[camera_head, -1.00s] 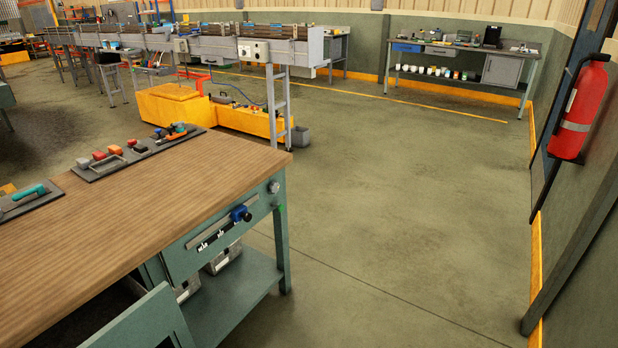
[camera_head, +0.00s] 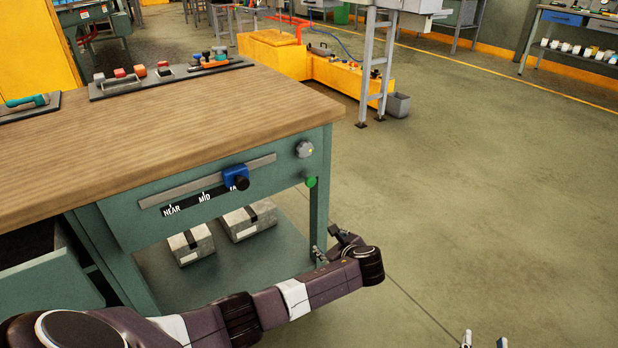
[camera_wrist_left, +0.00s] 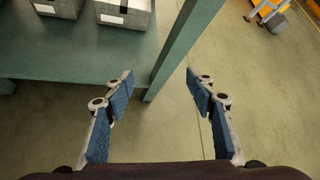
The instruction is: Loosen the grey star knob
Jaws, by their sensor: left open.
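The grey star knob (camera_head: 305,149) sits at the right end of the green workbench's front panel in the head view. My left gripper (camera_head: 327,247) is below it and slightly right, near the front-right table leg, well apart from the knob. In the left wrist view the left gripper (camera_wrist_left: 161,85) is open, its two blue-padded fingers wide apart with only the leg and floor behind. The knob does not show there. My right gripper (camera_head: 485,341) shows only as two pale, separated fingertips at the bottom edge, with nothing seen between them.
A blue slider (camera_head: 236,178) on a rail marked NEAR, MID and a partly covered third word is left of the knob. A green button (camera_head: 311,182) is just below the knob. Boxes (camera_head: 248,222) stand on the lower shelf. The floor right of the workbench (camera_head: 240,105) is clear.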

